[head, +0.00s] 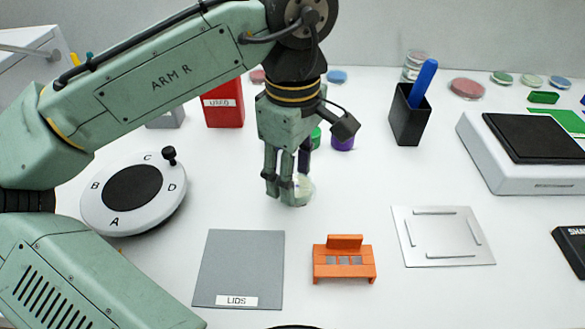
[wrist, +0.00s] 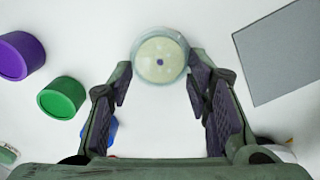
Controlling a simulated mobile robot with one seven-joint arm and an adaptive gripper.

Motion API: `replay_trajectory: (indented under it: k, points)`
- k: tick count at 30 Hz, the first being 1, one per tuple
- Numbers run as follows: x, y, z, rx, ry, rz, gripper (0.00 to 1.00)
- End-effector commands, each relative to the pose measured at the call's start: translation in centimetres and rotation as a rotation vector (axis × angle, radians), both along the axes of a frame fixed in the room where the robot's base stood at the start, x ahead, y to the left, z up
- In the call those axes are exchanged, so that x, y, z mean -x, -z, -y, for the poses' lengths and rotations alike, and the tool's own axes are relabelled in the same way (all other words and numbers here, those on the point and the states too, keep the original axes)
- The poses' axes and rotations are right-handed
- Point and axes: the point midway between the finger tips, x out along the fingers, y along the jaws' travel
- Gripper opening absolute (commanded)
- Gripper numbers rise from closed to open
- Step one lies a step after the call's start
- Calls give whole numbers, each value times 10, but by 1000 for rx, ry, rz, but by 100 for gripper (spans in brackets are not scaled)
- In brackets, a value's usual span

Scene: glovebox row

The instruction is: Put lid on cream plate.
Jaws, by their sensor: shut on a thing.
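The cream plate (head: 303,190) is on the white bench under my gripper (head: 287,192), partly hidden by the fingers. In the wrist view the cream plate (wrist: 159,61) shows as a pale round disc with a small dark blue dot, seen through a clear round lid (wrist: 160,33). My gripper (wrist: 161,73) is shut on the lid, with one fingertip at each side of its rim. The lid appears to be over or on the plate; whether it is fully seated I cannot tell. The grey LIDS mat (head: 240,262) is bare.
A green tub (wrist: 62,97) and a purple tub (wrist: 21,55) stand close behind the gripper. An orange rack (head: 344,262) and a metal plate (head: 443,237) lie in front. A white turntable (head: 101,212) is at left, a black pen cup (head: 408,118) at back right.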

Motion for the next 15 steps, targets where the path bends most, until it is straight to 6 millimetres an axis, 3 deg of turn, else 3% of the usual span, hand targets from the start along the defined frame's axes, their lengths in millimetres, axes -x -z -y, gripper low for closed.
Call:
replay_trajectory:
  k: [3, 4, 15]
  points:
    - [0, 0, 0, 0, 0, 0, 34]
    - [0, 0, 0, 0, 0, 0, 46]
    - [0, 0, 0, 1, 0, -1, 68]
